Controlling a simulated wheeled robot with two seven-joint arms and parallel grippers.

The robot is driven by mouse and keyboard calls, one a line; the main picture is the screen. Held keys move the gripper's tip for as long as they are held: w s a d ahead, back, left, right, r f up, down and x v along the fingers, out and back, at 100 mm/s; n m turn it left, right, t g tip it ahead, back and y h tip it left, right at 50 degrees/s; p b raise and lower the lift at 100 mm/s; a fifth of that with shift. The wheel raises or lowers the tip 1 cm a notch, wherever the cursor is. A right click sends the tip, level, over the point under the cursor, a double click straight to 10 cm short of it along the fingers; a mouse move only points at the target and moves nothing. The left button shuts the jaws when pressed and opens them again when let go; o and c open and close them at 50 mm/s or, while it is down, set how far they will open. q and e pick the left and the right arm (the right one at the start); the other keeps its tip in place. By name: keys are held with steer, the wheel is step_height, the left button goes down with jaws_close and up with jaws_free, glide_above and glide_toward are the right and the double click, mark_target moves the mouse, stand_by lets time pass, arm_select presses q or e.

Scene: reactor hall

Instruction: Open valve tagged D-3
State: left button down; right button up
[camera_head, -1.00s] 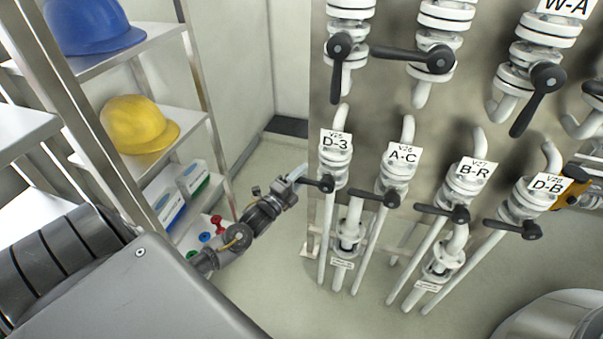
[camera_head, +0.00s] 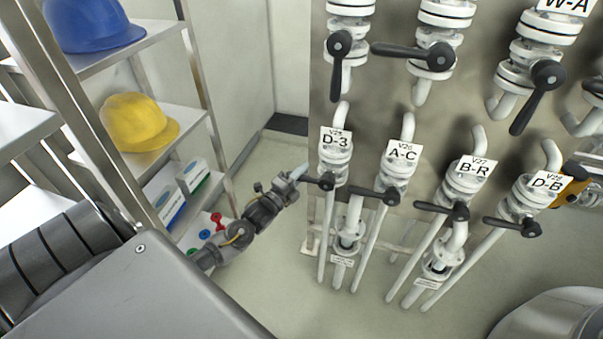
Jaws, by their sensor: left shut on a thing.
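The valve tagged D-3 (camera_head: 333,173) is a white flanged valve on a vertical pipe, at the left end of the lower row. Its tag (camera_head: 336,139) reads V25 D-3. Its dark lever (camera_head: 318,182) points left from a round hub, roughly level. My left gripper (camera_head: 301,175) is at the lever's left end, and its jaws are shut on the lever there. The exact contact is small and partly hidden. My right gripper is not seen.
Valves A-C (camera_head: 397,176), B-R (camera_head: 463,190) and D-B (camera_head: 530,200) stand to the right with similar levers. Larger valves are above. A shelf (camera_head: 160,140) with a yellow helmet (camera_head: 137,121) and a blue helmet (camera_head: 93,24) is at left. Open floor lies below.

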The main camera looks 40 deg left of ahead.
mark_target(302, 180)
arm_select(q)
steer(key=shift+d+f+n+t+y+b, duration=0.1)
steer(key=shift+f+n+t+y+b, duration=0.25)
steer(key=shift+f+n+b, duration=0.55)
steer(key=shift+d+f+n+t+y+b, duration=0.1)
steer(key=shift+f+n+t+y+b, duration=0.2)
steer(key=shift+f+n+b, duration=0.55)
steer(key=shift+w+d+f+n+t+y+b, duration=0.15)
steer(key=shift+f+n+y+b, duration=0.2)
steer(key=shift+n+b, duration=0.45)
steer(key=shift+d+f+n+t+y+b, duration=0.1)
steer(key=shift+d+f+n+y+b, duration=0.15)
steer(key=shift+n+y+b, duration=0.5)
steer(key=shift+w+d+f+n+t+y+b, duration=0.15)
steer(key=shift+f+n+b, duration=0.2)
steer(key=shift+n, duration=0.75)
steer(key=shift+s, duration=0.1)
steer(key=c, duration=1.3)
jaws_free()
steer(key=shift+r, duration=0.15)
steer(key=shift+a, duration=0.1)
